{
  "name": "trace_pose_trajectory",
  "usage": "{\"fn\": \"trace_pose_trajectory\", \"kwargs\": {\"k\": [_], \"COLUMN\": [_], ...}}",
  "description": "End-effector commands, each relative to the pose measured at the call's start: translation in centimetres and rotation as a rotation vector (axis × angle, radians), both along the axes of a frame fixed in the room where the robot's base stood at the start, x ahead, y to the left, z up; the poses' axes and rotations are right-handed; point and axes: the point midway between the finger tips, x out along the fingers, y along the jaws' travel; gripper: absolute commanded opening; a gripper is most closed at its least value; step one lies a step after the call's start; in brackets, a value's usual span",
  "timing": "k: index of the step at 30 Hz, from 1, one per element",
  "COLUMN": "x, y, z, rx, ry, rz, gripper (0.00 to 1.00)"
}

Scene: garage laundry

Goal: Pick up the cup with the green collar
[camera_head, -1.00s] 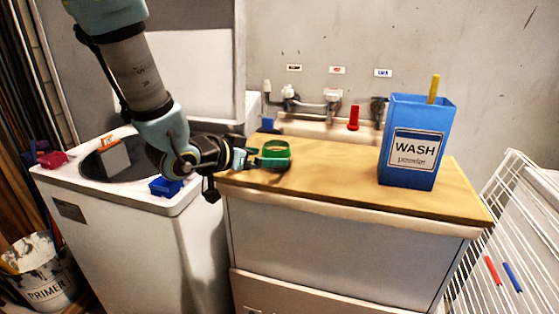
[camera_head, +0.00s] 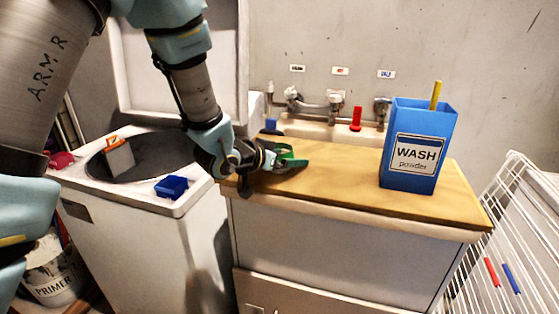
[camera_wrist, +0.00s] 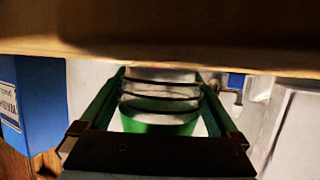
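The cup with the green collar (camera_wrist: 160,124) is between the two fingers of my gripper (camera_wrist: 160,80) in the wrist view, which looks upside down. It has a pale body with dark rings and a green band. Narrow light gaps show between the band and the fingers, so my gripper looks open around it. In the head view my gripper (camera_head: 285,161) is low over the left end of the wooden counter (camera_head: 340,185). The cup (camera_head: 284,149) shows there as a bit of green behind the fingers, mostly hidden.
A blue WASH powder box (camera_head: 415,145) stands right on the counter. A red item (camera_head: 355,118) and taps (camera_head: 335,105) are behind. A blue block (camera_head: 171,187) lies on the washer rim (camera_head: 190,203) at left. A white rack (camera_head: 510,220) is right. The counter's middle is clear.

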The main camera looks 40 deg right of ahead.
Motion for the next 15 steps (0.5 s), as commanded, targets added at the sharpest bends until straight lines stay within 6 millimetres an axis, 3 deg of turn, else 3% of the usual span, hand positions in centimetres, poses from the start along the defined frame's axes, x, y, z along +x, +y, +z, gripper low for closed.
{"fn": "trace_pose_trajectory", "kwargs": {"k": [2, 15], "x": [0.0, 0.0], "y": [0.01, 0.02], "z": [0.0, 0.03], "rx": [0.0, 0.0], "ry": [0.0, 0.0], "rz": [0.0, 0.0], "gripper": [0.86, 0.37]}}
